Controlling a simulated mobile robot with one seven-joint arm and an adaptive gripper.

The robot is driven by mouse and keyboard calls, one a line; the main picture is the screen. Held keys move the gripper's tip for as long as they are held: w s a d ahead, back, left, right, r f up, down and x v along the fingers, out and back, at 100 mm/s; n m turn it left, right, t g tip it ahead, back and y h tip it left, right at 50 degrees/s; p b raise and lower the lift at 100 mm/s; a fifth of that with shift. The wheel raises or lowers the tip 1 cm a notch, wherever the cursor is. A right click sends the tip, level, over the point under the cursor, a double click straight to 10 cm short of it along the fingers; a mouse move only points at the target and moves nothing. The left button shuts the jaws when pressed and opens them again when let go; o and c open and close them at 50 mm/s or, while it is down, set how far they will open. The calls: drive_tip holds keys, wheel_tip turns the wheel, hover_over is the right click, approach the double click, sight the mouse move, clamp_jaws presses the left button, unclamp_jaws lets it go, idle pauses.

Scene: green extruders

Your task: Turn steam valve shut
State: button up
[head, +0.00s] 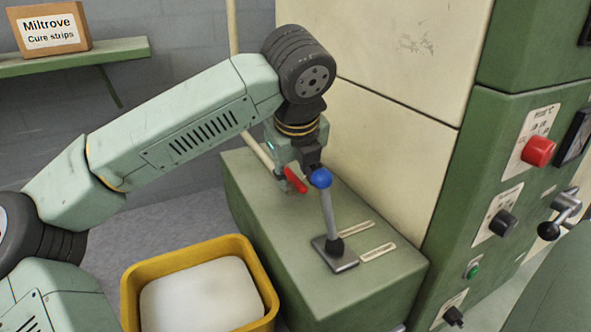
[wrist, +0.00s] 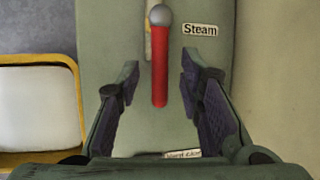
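The steam valve's red handle (wrist: 160,68) runs down the wrist view from a grey rounded hub (wrist: 160,15), beside a label reading "Steam" (wrist: 199,29). In the head view the red handle (head: 295,181) shows just below my gripper (head: 298,165), above the green cabinet top. In the wrist view my gripper (wrist: 158,84) is open, with one finger on each side of the handle's free end. A gap shows on both sides, so the fingers look apart from it. Their exact height over the handle is hard to tell. The hub is hidden in the head view.
A blue-knobbed lever (head: 328,215) stands on the green cabinet (head: 290,285) close to the right of my gripper. A yellow-rimmed bin (head: 134,290) stands at the left. A control panel with a red button (head: 538,151) is at the right. A cream wall panel (head: 395,130) rises behind.

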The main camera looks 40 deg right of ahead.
drive_tip(key=shift+c, duration=0.6)
clamp_jaws()
